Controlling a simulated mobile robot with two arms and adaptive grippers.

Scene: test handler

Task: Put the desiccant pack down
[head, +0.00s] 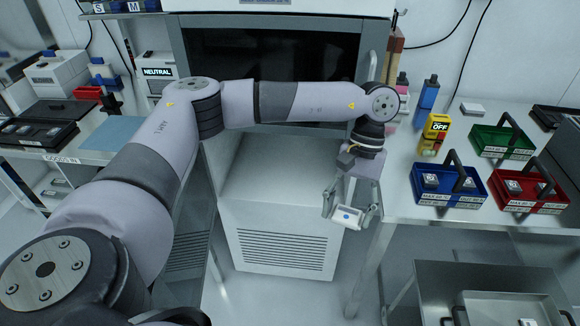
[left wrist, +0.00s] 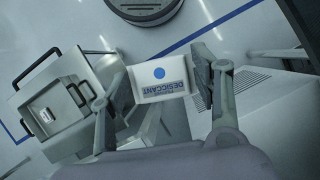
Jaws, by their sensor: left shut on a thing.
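The desiccant pack is a small white packet with a blue dot. In the left wrist view the pack (left wrist: 160,80) shows the word DESICCANT, and it also shows in the head view (head: 346,215). My left gripper (head: 348,213) is shut on it, one finger at each side. The left wrist view shows both fingers of the left gripper (left wrist: 158,88) against the pack's sides. The pack hangs in the air in front of the grey cabinet, left of the right bench's front edge. My right gripper is not in view.
The left bench holds a black case (head: 36,133) and a blue mat (head: 112,133).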

